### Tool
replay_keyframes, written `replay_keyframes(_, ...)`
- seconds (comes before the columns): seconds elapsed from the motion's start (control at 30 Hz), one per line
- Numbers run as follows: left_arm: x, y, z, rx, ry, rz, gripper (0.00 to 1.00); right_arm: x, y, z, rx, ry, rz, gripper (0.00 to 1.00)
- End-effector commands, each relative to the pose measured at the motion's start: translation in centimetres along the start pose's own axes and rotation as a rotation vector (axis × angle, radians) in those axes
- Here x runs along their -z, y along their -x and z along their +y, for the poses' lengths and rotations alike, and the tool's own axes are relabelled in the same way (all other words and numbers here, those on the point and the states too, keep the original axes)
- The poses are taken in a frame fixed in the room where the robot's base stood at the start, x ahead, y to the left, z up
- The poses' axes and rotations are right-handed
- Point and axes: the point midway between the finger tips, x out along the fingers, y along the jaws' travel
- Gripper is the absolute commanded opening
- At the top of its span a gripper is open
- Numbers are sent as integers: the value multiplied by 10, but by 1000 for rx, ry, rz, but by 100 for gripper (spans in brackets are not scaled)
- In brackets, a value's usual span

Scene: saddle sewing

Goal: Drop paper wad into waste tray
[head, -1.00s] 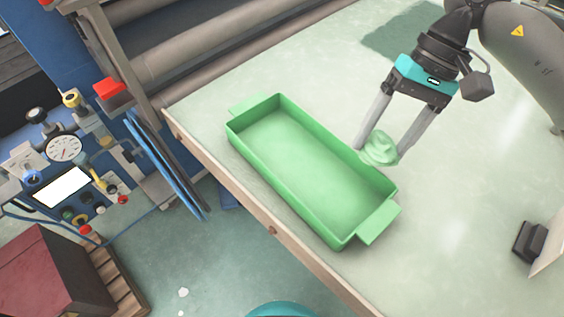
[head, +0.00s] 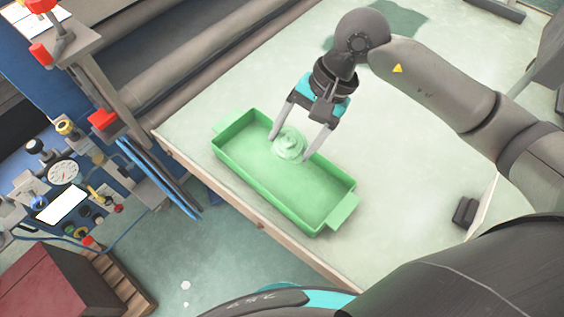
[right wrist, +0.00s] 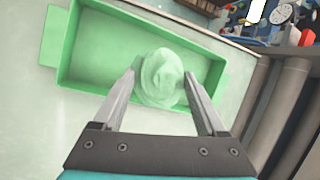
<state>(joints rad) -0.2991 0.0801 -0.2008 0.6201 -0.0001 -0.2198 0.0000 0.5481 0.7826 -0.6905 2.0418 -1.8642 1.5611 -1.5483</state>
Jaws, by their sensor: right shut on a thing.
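A pale green paper wad (head: 289,143) is held between the two fingers of my right gripper (head: 289,149). In the head view the wad shows over the far long side of the green waste tray (head: 268,201). In the right wrist view the wad (right wrist: 161,78) sits between the fingertips (right wrist: 160,82), with the tray (right wrist: 95,52) behind it. The tray floor in view is bare. How high the wad is above the floor I cannot tell. My left gripper is not in view.
The tray stands near the edge of a pale table (head: 400,200). A small black object (head: 465,212) lies to the right. A blue machine panel with a gauge (head: 63,172) is at the left, beyond the table edge. Large rollers (head: 190,60) run along the back.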

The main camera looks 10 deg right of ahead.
Motion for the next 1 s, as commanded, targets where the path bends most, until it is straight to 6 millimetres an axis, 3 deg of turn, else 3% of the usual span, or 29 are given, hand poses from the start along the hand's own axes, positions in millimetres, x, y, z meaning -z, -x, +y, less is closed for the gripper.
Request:
replay_keyframes(0.43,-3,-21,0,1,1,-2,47,14,-45,14,0,2,-2,21)
replay_keyframes(0.8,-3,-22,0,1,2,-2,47,16,-50,16,-1,2,0,21)
replay_keyframes(0.83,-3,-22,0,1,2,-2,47,16,-50,16,-1,3,0,78)
replay_keyframes(1.0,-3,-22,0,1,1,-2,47,16,-50,16,-1,3,0,97)
